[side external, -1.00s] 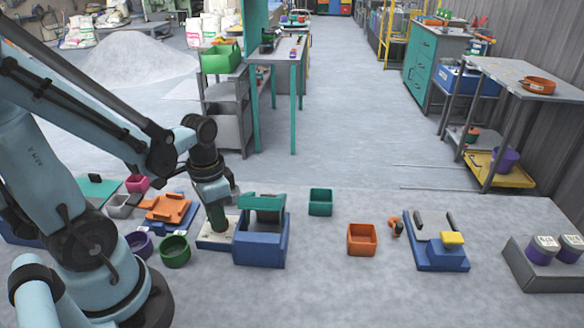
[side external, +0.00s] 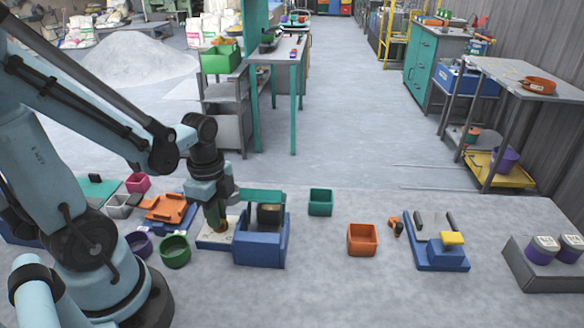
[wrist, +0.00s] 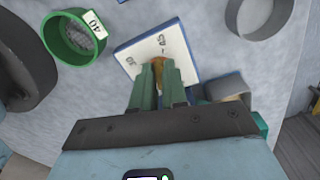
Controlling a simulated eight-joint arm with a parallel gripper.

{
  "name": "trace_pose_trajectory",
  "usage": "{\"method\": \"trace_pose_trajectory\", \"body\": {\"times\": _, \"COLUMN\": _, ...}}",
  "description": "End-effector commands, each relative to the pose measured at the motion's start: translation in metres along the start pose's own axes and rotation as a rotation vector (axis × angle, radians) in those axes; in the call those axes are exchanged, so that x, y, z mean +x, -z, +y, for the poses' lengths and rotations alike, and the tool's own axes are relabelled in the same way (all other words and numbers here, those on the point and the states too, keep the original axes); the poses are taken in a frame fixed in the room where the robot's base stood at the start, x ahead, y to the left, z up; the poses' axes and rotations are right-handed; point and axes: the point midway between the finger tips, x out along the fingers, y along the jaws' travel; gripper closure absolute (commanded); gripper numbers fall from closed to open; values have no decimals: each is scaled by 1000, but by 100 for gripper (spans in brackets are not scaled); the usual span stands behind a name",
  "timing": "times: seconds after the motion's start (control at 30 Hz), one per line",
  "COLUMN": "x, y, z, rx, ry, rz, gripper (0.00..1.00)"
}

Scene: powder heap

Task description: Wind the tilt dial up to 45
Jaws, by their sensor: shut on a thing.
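The tilt dial is an orange-brown knob (wrist: 157,62) on a white panel (wrist: 184,62), low at the left of the blue box in the side view. My gripper (wrist: 159,76) is shut on the knob with its green fingers, and in the side view (side external: 217,228) it points down onto the panel (side external: 210,243). A mark reading 45 shows beyond the knob and another mark to its left; the knob's pointer is hidden. The blue box (side external: 260,249) beside the panel has a teal part (side external: 262,196) raised at its back and a dark round vessel (side external: 268,213) inside.
A green bowl (side external: 174,251) and purple bowl (side external: 139,244) stand left of the panel. A teal bin (side external: 320,202), orange bin (side external: 361,239) and blue stand (side external: 437,254) lie to the right. The floor in front is clear.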

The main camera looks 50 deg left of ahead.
Motion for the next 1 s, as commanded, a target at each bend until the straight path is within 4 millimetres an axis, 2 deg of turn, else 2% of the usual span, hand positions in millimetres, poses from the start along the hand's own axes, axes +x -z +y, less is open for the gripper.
{"method": "trace_pose_trajectory", "body": {"times": 0.4, "x": 1, "y": 0, "z": -2, "rx": 234, "ry": 5, "rz": 1, "gripper": 100}}
{"method": "trace_pose_trajectory", "body": {"times": 1.0, "x": 1, "y": 1, "z": -2, "rx": 286, "ry": 4, "rz": 1, "gripper": 100}}
